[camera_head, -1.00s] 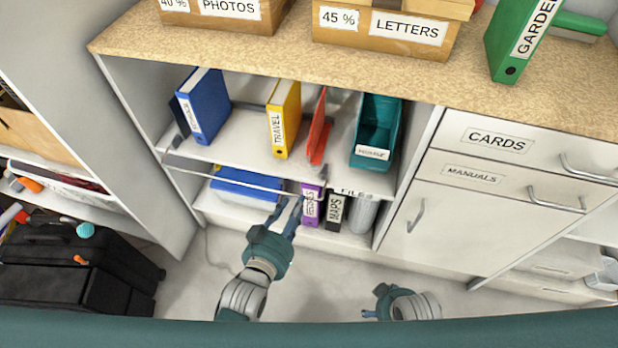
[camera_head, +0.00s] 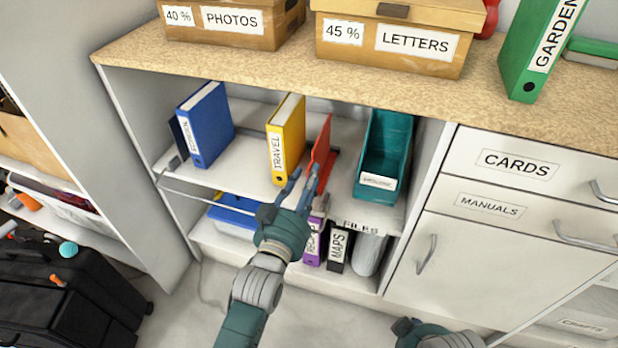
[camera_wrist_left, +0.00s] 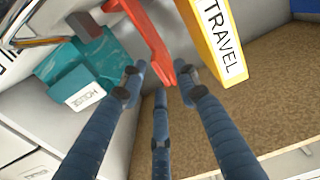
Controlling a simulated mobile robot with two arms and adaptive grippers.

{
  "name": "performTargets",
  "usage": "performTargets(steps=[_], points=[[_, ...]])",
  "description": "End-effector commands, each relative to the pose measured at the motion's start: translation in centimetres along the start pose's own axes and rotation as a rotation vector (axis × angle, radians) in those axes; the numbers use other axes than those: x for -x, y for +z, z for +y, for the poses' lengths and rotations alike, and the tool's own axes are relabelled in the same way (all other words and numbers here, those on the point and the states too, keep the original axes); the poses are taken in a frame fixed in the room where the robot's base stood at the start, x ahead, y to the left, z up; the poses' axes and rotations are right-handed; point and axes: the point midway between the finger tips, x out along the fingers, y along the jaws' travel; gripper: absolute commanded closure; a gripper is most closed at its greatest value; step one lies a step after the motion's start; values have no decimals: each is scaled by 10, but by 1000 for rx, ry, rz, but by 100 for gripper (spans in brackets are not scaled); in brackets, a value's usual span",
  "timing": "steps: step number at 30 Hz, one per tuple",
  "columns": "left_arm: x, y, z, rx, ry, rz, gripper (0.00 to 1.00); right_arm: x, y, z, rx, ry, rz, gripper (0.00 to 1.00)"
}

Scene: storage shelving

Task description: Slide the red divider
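The red divider (camera_head: 321,147) stands upright on the upper shelf, between the yellow TRAVEL binder (camera_head: 288,140) and the teal file holder (camera_head: 384,150). My left gripper (camera_head: 300,182) is at the shelf's front, with its blue fingers by the divider's lower front edge. In the left wrist view the divider (camera_wrist_left: 152,42) comes down toward the gap between the spread fingers (camera_wrist_left: 158,84). The left gripper is open; whether a finger touches the divider I cannot tell. My right gripper (camera_head: 408,328) is low at the bottom edge, partly cut off, its fingers not clear.
A blue binder (camera_head: 205,124) stands left on the shelf. Clear shelf surface (camera_head: 240,160) lies between it and the TRAVEL binder. Purple and black MAPS binders (camera_head: 338,250) stand on the lower shelf. A drawer cabinet (camera_head: 450,255) is to the right, a black case (camera_head: 70,295) at lower left.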

Motion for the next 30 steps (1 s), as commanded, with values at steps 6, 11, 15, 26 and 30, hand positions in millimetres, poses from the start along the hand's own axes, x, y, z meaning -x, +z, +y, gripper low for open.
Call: performTargets(steps=[6, 11, 15, 26, 30], points=[[-14, 1, 0, 0, 0, -1, 69, 10, -1, 1, -1, 1, 5, 35], [-14, 0, 0, 0, 0, -2, 69, 10, -1, 1, -1, 1, 5, 35], [-14, 0, 0, 0, 0, -2, 79, 10, -1, 1, -1, 1, 5, 35], [-14, 0, 0, 0, 0, -1, 100, 10, -1, 1, -1, 2, 6, 35], [-14, -1, -7, -2, 0, -1, 100, 8, -3, 0, 0, 1, 8, 35]])
